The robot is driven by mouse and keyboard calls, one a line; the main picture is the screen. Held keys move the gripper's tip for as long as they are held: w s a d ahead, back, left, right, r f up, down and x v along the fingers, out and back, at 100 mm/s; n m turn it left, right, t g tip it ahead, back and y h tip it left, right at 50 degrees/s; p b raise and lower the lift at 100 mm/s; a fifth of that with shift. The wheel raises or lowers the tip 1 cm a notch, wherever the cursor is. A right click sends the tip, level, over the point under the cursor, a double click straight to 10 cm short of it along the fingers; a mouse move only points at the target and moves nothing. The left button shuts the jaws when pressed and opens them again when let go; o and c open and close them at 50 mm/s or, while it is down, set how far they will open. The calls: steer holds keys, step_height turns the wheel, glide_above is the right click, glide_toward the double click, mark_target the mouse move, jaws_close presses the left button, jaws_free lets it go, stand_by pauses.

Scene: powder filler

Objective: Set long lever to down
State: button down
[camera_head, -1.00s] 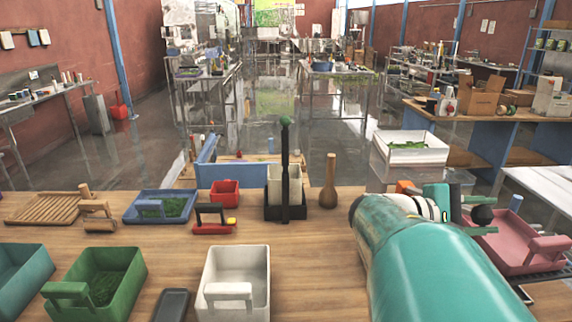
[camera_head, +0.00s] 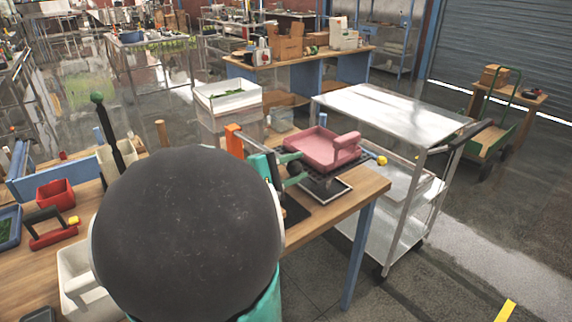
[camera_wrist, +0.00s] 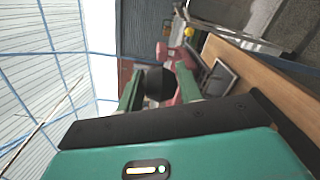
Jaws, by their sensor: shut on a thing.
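My gripper (camera_head: 292,170) is beside the near left side of the pink tray (camera_head: 318,147). Its two green fingers are shut on a black ball knob (camera_head: 294,168), which also shows between the fingers in the wrist view (camera_wrist: 155,84). The knob looks like the end of the long lever; its shaft is hidden, so I cannot tell its angle. An orange block (camera_head: 234,141) stands left of the gripper. A yellow knob (camera_head: 382,160) is at the tray's right. My dark arm joint covers much of the near table.
A black lever with a green ball (camera_head: 97,98) stands tilted in the picture at left. A red bin (camera_head: 55,195) and a white bin (camera_head: 75,275) sit on the wooden table. A metal cart (camera_head: 395,112) stands to the right. Open floor lies in front right.

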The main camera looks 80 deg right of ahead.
steer(key=shift+w, duration=0.1)
steer(key=c, duration=1)
jaws_free()
steer(key=shift+d, duration=0.1)
steer(key=shift+o, duration=0.2)
steer(key=v, duration=1.3)
steer(key=shift+w+a, duration=0.25)
steer(key=shift+a, duration=0.1)
